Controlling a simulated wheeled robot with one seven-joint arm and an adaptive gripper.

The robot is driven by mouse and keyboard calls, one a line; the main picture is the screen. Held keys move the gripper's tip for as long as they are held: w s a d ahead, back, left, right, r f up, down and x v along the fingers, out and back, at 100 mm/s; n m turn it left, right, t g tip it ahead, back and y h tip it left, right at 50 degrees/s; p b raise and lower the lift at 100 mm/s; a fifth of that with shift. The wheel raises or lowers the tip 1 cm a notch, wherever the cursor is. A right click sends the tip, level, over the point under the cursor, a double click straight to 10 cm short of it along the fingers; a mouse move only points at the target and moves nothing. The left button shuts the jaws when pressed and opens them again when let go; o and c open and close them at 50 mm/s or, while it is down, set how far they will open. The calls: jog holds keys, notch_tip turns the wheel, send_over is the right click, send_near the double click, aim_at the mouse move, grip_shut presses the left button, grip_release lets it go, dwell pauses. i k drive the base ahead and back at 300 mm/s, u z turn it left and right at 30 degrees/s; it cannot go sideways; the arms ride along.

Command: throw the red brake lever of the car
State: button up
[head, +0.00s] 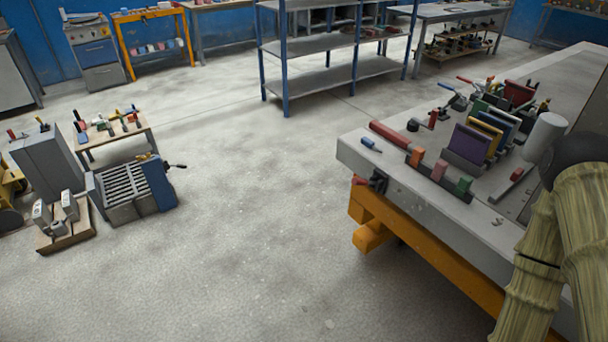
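A long grey slab table (400,215) on an orange frame (440,247) stands at the right; I take it for the car, though its wheels are not clear. A small red grip (358,181) sticks out to the left from a black bracket (378,182) at the slab's near left corner. It may be the brake lever; it is too small to tell its position. My arm comes in at the lower right and covers part of the slab. My gripper does not show in the head view.
The slab carries upright coloured plates (467,145), small blocks (439,170) and a red bar (390,134). A slotted grey-blue box (130,190) and a low bench (100,131) stand at the left. A shelf rack (325,42) stands behind. The middle floor is clear.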

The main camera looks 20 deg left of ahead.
aim_at(355, 181)
jog(key=u, duration=0.25)
jog(key=k, duration=1.3)
jog(key=z, duration=0.7)
jog(key=i, duration=1.5)
jog(key=u, duration=1)
jog(key=i, duration=0.6)
jog(key=u, duration=0.65)
